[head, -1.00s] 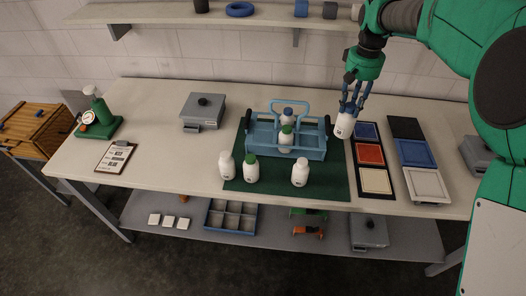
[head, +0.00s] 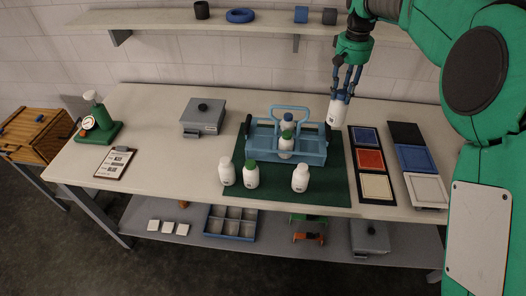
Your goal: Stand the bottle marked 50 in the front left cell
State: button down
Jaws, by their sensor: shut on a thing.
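My gripper (head: 345,92) is shut on a white bottle (head: 337,113) and holds it upright, above and just right of the back right end of the blue carrier (head: 262,149). A small dark mark on this bottle is too small to read. The carrier has a handle and cells and stands on the dark green mat (head: 300,200).
Coloured trays (head: 370,160) lie right of the mat. A grey box (head: 203,115) stands left. A shelf (head: 250,27) runs above the back.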

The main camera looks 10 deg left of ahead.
jog(key=w+a+f+n+p, duration=0.1)
jog(key=a+f+n+p, duration=0.2)
jog(key=a, duration=1)
jog(key=w+a+f+n+p, duration=0.2)
jog(key=a+f+n+p, duration=0.2)
jog(key=a+f, duration=0.6)
jog(key=a+p, duration=0.2)
jog(key=a, duration=0.1)
jog(key=shift+w+a+f+n+p, duration=0.25)
jog(key=shift+f+n+p, duration=0.05)
notch_tip(320, 180, down, 6)
jog(key=shift+f, duration=0.15)
jog(key=shift+f, duration=1.95)
